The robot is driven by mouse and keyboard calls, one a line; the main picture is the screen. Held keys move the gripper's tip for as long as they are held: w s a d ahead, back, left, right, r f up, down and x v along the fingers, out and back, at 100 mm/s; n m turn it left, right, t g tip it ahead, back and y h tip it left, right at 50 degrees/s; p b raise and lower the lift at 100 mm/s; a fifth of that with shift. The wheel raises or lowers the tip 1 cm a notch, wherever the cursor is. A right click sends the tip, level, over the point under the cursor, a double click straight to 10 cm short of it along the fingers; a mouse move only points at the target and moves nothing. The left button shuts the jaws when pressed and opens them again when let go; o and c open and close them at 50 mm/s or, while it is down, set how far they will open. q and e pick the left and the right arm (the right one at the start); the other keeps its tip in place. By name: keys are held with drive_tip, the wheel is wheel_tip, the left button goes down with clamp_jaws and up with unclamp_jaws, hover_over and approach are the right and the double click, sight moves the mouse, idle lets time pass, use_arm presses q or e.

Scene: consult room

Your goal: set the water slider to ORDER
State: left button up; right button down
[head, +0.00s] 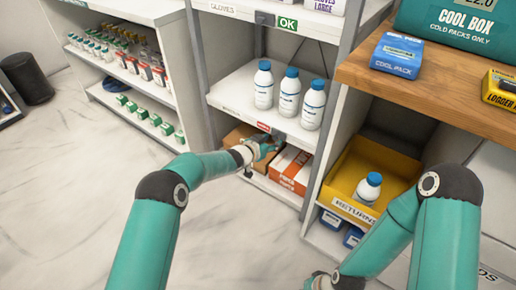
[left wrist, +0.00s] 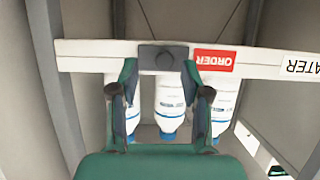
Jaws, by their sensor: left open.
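The water slider (left wrist: 163,57) is a dark block on the white shelf-edge strip (left wrist: 105,50). In the left wrist view, which shows the labels upside down, it sits just left of the red ORDER label (left wrist: 215,60), beside it rather than over it. My left gripper (left wrist: 160,72) is open, with one finger at each side of the slider; whether either finger touches it I cannot tell. In the head view my left gripper (head: 264,147) is at the shelf edge below the bottles, near the red label (head: 263,127).
Three white bottles (head: 263,88) with blue caps stand on the shelf just behind the strip. Orange-and-white boxes (head: 290,168) lie on the shelf below. A yellow RETURNS bin (head: 345,207) with one bottle is to the right, beyond a grey post.

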use_arm(q)
drive_tip(key=v, duration=1)
drive_tip(key=shift+s+f, duration=0.1)
drive_tip(key=shift+f, duration=0.05)
drive_tip(key=s+a+f+n+g+y, duration=0.3)
drive_tip(key=s+a+f+n, duration=0.2)
drive_tip(key=s+a+f, duration=0.6)
drive_tip(key=s+f+n+g, duration=0.2)
drive_tip(key=s+f+g, duration=0.15)
drive_tip(key=s, duration=0.95)
drive_tip(key=s+f+n+g, duration=0.25)
drive_tip(key=s+f, duration=0.25)
drive_tip(key=s, duration=0.9)
wheel_tip(320, 180, up, 29)
drive_tip(key=g+p, duration=0.1)
drive_tip(key=p, duration=2.8)
drive_tip(key=shift+s+a+y, duration=0.25)
drive_tip(key=shift+y, duration=0.15)
